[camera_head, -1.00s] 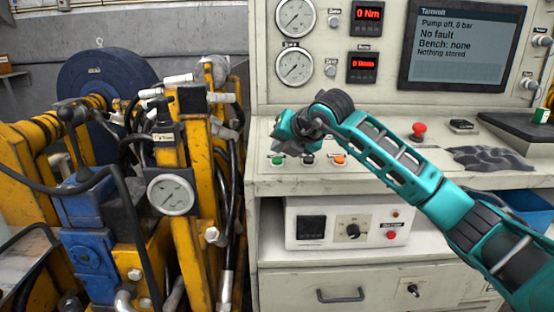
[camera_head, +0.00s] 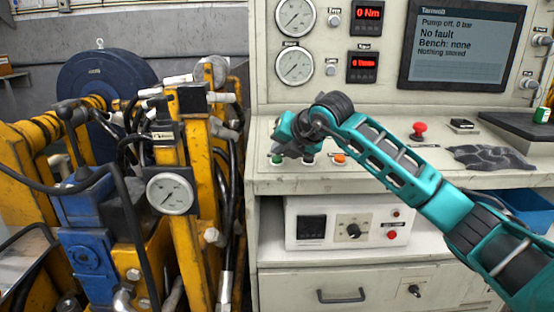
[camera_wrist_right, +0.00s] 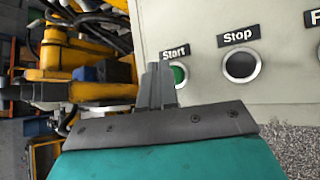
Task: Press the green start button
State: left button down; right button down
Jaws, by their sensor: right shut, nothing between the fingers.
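The green start button (camera_wrist_right: 179,74) sits under a "Start" label on the bench panel. In the right wrist view the shut fingers of my right gripper (camera_wrist_right: 158,82) are just left of it and cover part of its left side. Whether the fingertips touch the button I cannot tell. In the head view the green button (camera_head: 277,160) shows just below and left of my right gripper (camera_head: 290,148). The black stop button (camera_wrist_right: 240,66) is to the right of the start button. My left gripper is not in view.
An orange button (camera_head: 339,159) and a red emergency knob (camera_head: 419,130) stand further right on the panel. A dark cloth (camera_head: 490,157) lies on the desk. The screen (camera_head: 462,45) reads "Pump off, 0 bar" and "No fault". Yellow and blue machinery (camera_head: 90,240) fills the left.

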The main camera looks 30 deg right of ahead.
jog(key=shift+f+b, duration=0.4)
jog(key=shift+f, duration=0.05)
dwell(0.4)
dwell(0.3)
jog(key=shift+r+p, duration=0.45)
jog(key=shift+r, duration=0.35)
jog(key=r+p, duration=0.2)
jog(key=r, duration=0.1)
jog(key=r+p, duration=0.1)
jog(key=r, duration=0.1)
jog(key=shift+s+a, duration=0.25)
jog(key=shift+s, duration=0.15)
dwell(0.4)
